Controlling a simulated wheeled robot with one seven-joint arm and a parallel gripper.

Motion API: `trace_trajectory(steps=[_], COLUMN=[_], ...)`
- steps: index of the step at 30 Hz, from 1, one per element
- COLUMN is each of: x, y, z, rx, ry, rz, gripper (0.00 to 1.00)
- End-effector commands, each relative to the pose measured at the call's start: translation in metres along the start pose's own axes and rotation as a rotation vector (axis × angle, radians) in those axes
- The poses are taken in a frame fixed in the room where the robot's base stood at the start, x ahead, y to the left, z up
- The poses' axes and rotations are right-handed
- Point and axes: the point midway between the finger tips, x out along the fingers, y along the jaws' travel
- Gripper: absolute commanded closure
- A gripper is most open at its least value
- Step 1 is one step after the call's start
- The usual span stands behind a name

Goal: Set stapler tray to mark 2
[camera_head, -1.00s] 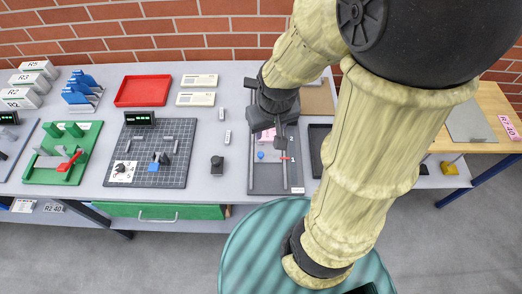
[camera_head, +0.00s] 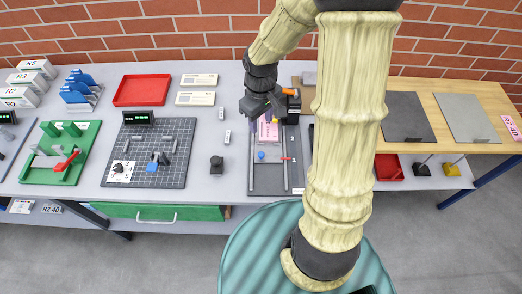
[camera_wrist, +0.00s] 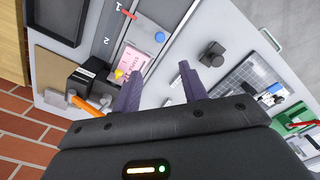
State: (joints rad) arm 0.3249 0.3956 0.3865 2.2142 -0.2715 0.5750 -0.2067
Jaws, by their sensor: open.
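The stapler station has a dark grey tray base (camera_head: 269,182) with rails on both sides, right of the table's middle. A pink printed sheet (camera_head: 268,130) lies at its back part, also seen in the wrist view (camera_wrist: 128,65). A blue knob (camera_wrist: 159,37) is beside the sheet. A red pointer (camera_wrist: 127,13) lies near the edge scale, close to a mark that looks like 1; the mark 2 (camera_wrist: 106,42) is farther along toward the stapler. The black stapler (camera_wrist: 88,77) has an orange lever (camera_wrist: 86,105). My gripper (camera_wrist: 159,88) is open and empty, above the sheet end.
A black knob block (camera_head: 217,165) stands left of the tray. A dark grid board (camera_head: 150,150), a green fixture (camera_head: 62,150) and a red tray (camera_head: 142,90) are farther left. A brick wall rises behind.

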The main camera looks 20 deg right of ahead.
Motion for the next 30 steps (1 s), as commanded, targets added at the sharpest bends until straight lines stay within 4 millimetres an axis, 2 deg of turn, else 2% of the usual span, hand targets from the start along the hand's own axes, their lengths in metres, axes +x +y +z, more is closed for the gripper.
trace_trajectory(steps=[21, 30], x=[0.118, 0.158], y=[-0.002, -0.001], z=[0.001, 0.000], rx=[-0.003, -0.002], ry=[-0.004, -0.003], rz=[-0.002, -0.001], gripper=[0.57, 0.57])
